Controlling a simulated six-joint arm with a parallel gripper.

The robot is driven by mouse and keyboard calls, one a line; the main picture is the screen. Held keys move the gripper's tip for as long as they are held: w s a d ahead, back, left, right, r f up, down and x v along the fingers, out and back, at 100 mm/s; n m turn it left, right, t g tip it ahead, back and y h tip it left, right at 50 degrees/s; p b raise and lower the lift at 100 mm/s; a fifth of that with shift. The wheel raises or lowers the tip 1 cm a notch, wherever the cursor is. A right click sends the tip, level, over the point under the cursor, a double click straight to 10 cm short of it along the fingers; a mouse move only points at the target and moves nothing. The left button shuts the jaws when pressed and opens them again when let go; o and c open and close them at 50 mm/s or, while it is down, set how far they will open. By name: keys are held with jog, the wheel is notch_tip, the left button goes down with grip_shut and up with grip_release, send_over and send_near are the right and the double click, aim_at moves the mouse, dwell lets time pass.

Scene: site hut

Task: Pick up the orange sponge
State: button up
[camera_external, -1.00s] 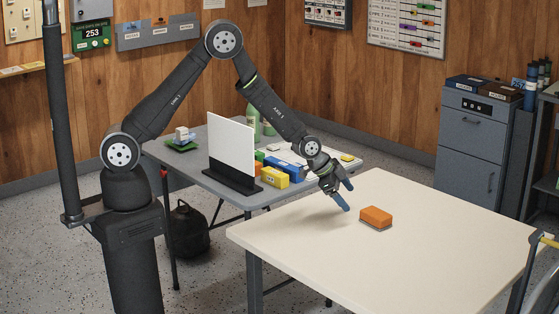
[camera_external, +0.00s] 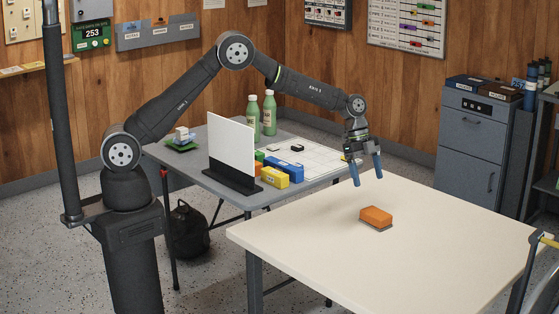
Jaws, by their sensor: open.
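The exact height and depth gap cannot be told from this one view.
The cream table is otherwise bare. Behind it, a grey table (camera_external: 215,181) holds a white upright board (camera_external: 231,146), yellow (camera_external: 276,177) and blue (camera_external: 291,172) boxes, and green bottles (camera_external: 269,113). A grey cabinet (camera_external: 470,140) stands at the back right.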

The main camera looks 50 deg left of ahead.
aim_at(376, 212)
jog(key=x, duration=0.7)
jog(key=shift+d+f, duration=0.15)
jog(key=shift+f, duration=0.2)
jog(key=shift+w+x, duration=0.2)
jog(key=shift+x, duration=2.4)
jog(key=shift+f, duration=0.2)
jog(key=c, duration=1)
